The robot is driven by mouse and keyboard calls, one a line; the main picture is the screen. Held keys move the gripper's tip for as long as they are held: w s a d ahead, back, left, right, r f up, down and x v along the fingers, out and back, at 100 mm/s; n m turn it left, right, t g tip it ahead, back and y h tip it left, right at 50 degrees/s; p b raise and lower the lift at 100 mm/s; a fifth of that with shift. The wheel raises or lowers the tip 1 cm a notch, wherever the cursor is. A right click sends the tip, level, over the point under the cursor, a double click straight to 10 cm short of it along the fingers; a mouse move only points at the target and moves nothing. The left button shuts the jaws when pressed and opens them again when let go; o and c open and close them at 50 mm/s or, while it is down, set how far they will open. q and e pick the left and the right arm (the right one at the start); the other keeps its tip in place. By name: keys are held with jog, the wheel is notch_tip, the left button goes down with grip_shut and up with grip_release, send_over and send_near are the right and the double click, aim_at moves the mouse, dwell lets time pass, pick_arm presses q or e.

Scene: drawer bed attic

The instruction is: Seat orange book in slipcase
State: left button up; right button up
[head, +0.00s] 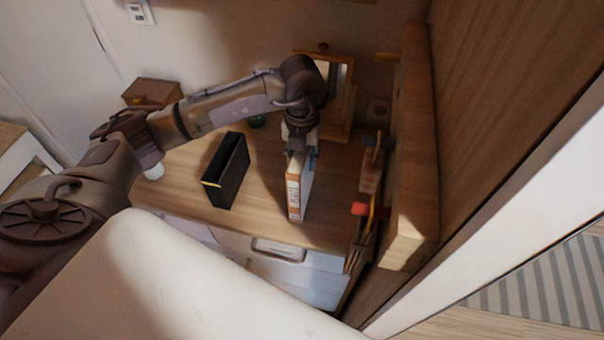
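The orange book (294,194) stands upright on the wooden cabinet top, its orange and white spine facing the front edge. The black slipcase (226,172) stands to its left, apart from it, with its open side up. My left gripper (301,148) points down at the upper rear part of the book and overlaps it. Its fingertips are too small and dark to tell whether they are closed on the book. I cannot tell whether the book's base touches the top. My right gripper is not in view.
A small framed mirror (340,100) stands behind my gripper. A wooden box (151,92) is at the back left. A wooden rack with colored pieces (368,190) stands close on the right. Bare cabinet top (262,185) lies between book and slipcase.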

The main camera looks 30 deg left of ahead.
pick_arm(q)
grip_shut()
jog(key=shift+w+r, duration=0.1)
jog(key=shift+r, duration=0.05)
